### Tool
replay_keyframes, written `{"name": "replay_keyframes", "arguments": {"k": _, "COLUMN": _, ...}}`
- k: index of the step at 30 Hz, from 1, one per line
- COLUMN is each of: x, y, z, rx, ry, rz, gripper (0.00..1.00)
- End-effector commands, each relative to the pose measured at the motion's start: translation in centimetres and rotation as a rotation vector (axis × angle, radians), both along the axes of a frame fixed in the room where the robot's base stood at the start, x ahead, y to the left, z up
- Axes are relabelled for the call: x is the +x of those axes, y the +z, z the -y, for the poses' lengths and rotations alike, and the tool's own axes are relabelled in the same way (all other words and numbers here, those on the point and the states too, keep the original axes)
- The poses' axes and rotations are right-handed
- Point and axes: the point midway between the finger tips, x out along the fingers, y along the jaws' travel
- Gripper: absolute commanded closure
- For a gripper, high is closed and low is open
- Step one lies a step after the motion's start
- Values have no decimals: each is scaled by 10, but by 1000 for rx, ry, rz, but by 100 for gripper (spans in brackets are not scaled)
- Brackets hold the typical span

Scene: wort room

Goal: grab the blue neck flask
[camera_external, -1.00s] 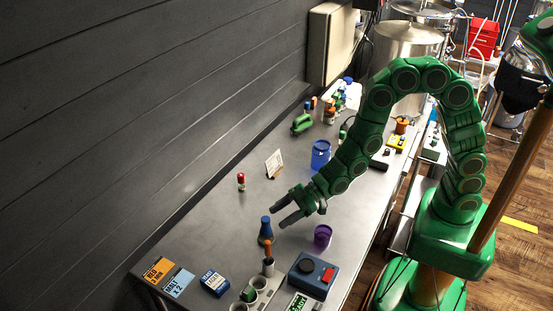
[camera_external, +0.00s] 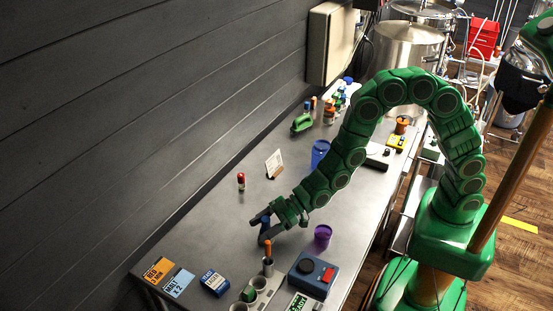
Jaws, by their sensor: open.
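The blue neck flask (camera_external: 264,229) stands upright on the steel table, toward its near end. My gripper (camera_external: 260,228) is open at the flask, with its dark fingers around or beside the neck. The fingers hide part of the flask, and I cannot tell whether they touch it. My green arm arches over the table from the right.
A tube rack (camera_external: 259,288) with an orange-capped tube (camera_external: 267,250) stands just in front of the flask. A blue device (camera_external: 312,275) and a purple cup (camera_external: 322,236) are to the right. A red-capped vial (camera_external: 241,181) and small card (camera_external: 274,163) stand behind.

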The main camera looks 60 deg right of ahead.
Motion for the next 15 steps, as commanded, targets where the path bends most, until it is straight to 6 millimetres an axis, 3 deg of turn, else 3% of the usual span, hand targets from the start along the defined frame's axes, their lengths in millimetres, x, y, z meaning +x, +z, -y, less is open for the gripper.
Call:
{"name": "replay_keyframes", "arguments": {"k": 10, "x": 5, "y": -3, "z": -7, "rx": -1, "ry": 0, "rz": 1, "gripper": 38}}
{"name": "replay_keyframes", "arguments": {"k": 11, "x": 5, "y": -3, "z": -7, "rx": -1, "ry": 0, "rz": 1, "gripper": 39}}
{"name": "replay_keyframes", "arguments": {"k": 15, "x": 5, "y": -3, "z": -7, "rx": -1, "ry": 0, "rz": 0, "gripper": 61}}
